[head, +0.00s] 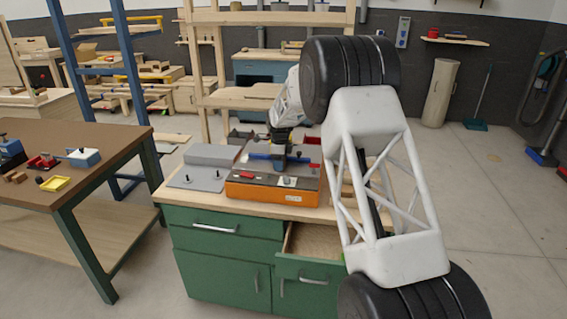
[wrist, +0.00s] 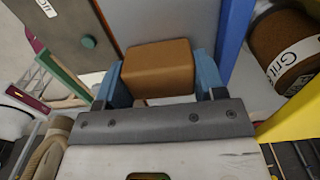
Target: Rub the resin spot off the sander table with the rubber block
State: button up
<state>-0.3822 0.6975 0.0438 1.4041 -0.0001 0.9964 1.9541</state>
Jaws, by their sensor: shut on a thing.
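My gripper (wrist: 158,78) has its two blue fingers on either side of a brown block (wrist: 158,62), which looks like the rubber block, and is shut on it. In the head view my gripper (head: 280,158) is above the orange-sided machine (head: 270,193) on the green cabinet, which looks like the sander. Its grey top is partly hidden by my arm and gripper. A smooth grey-blue surface (wrist: 180,22) lies beyond the block in the wrist view. I cannot tell whether the block touches it. I cannot make out the resin spot in either view.
A grey plate with black knobs (head: 197,180) and a grey box (head: 210,155) are left of the machine. A drawer (head: 312,240) stands open below. In the wrist view, a brown roll labelled "Grit" (wrist: 290,45) and a yellow edge (wrist: 300,115) are close at right.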

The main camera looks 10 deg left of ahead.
jog(key=shift+a, duration=0.85)
jog(key=shift+d, duration=2.15)
jog(key=a, duration=0.4)
jog(key=shift+r, duration=4.1)
